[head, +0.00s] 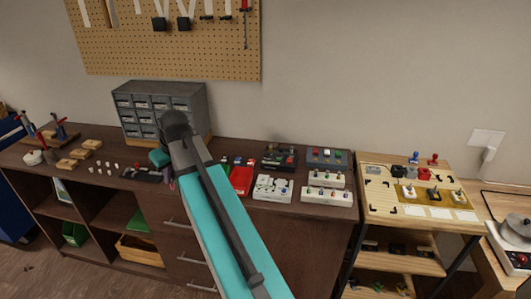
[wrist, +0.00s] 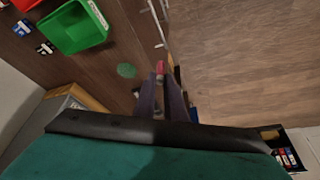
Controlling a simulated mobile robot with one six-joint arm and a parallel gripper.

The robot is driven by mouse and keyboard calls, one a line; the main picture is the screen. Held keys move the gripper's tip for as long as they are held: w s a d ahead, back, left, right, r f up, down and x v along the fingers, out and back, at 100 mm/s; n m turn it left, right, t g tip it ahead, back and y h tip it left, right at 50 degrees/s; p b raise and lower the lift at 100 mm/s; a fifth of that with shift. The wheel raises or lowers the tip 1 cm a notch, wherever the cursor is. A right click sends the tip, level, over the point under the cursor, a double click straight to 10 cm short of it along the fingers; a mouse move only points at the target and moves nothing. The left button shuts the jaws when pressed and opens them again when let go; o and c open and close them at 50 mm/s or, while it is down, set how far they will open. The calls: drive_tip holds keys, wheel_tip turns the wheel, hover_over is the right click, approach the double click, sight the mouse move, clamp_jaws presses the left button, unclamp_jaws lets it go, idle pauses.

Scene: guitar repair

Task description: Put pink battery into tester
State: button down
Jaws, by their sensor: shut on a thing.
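My gripper (wrist: 159,82) is shut on a small pink piece (wrist: 161,67), which looks like the pink battery; only its end shows between the fingertips in the wrist view. In the head view my gripper (head: 171,184) is small and partly hidden by my arm, near the front edge of the dark workbench. A low black device (head: 142,173) lies on the bench just left of it. I cannot tell for sure whether this is the tester.
A red bin (head: 241,180) stands right of my arm. A green bin (wrist: 76,28) shows in the wrist view. White and grey devices (head: 272,188) fill the bench's right part. A grey drawer cabinet (head: 158,96) stands behind. Several small pale pieces (head: 108,167) lie farther left.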

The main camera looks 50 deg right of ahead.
drive_tip(key=s+d+p, duration=0.2)
drive_tip(key=s+d, duration=0.3)
drive_tip(key=d, duration=0.5)
drive_tip(key=s+d+n+p, duration=0.1)
drive_tip(key=s+d, duration=0.4)
drive_tip(key=d, duration=0.5)
drive_tip(key=s+d+p, duration=0.3)
drive_tip(key=s+d, duration=0.2)
drive_tip(key=d, duration=0.5)
drive_tip(key=shift+f+p, duration=0.2)
drive_tip(key=shift+p, duration=0.2)
drive_tip(key=shift+f, duration=0.15)
drive_tip(key=shift+f+b, duration=1.15)
drive_tip(key=shift+f, duration=0.8)
drive_tip(key=shift+f+b, duration=0.8)
drive_tip(key=shift+f, duration=0.55)
drive_tip(key=c, duration=1.3)
unclamp_jaws()
drive_tip(key=shift+c, duration=0.2)
drive_tip(key=shift+r, duration=0.15)
